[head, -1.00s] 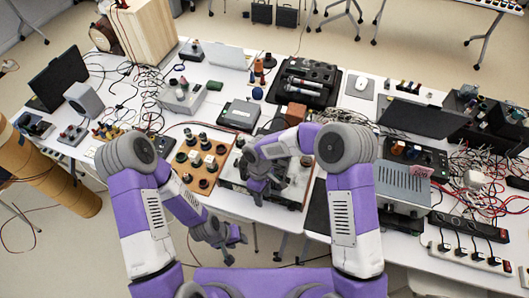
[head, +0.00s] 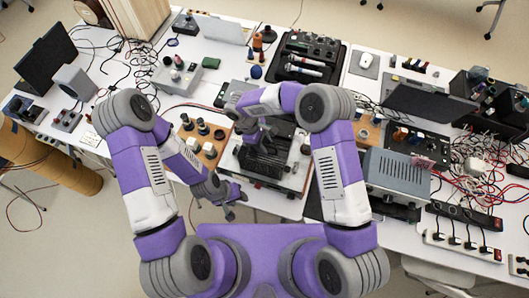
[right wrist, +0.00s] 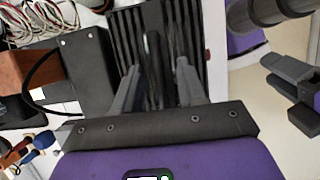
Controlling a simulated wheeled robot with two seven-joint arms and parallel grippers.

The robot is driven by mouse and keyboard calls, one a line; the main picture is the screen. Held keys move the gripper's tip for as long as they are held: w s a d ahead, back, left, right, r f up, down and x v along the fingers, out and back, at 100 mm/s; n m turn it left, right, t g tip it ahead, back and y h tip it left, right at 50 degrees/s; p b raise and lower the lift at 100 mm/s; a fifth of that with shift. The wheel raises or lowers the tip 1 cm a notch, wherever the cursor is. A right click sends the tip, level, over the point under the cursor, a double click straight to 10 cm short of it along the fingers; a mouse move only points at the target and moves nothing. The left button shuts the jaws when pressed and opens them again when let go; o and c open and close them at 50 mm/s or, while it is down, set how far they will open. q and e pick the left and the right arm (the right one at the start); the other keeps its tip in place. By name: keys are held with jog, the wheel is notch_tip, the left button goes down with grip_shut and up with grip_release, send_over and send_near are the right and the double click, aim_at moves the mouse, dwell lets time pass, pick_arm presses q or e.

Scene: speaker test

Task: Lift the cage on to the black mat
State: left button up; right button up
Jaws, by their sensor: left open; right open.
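A dark slatted piece, which I take to be the cage (right wrist: 185,22), lies under my right gripper. In the head view the cage (head: 272,158) sits on a pale-framed unit at the table's front edge. My right gripper (head: 252,136) is open above its left part. In the right wrist view the right gripper's fingers (right wrist: 158,70) stand apart with a dark upright bar between them; contact cannot be told. My left gripper (head: 230,201) is open and empty in front of the table edge. A dark flat patch (head: 314,203) right of the unit may be the black mat, largely hidden by my right arm.
A grey metal instrument (head: 397,172) stands close right of the unit. A wooden board with knobs (head: 205,133) lies left. A black tray of equipment (head: 305,58) is behind. Tangled cables and a power strip (head: 462,241) crowd the right.

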jog(key=shift+s+f, duration=0.15)
jog(key=shift+s, duration=0.05)
jog(key=shift+w, duration=0.15)
jog(key=shift+c, duration=1.1)
grip_shut()
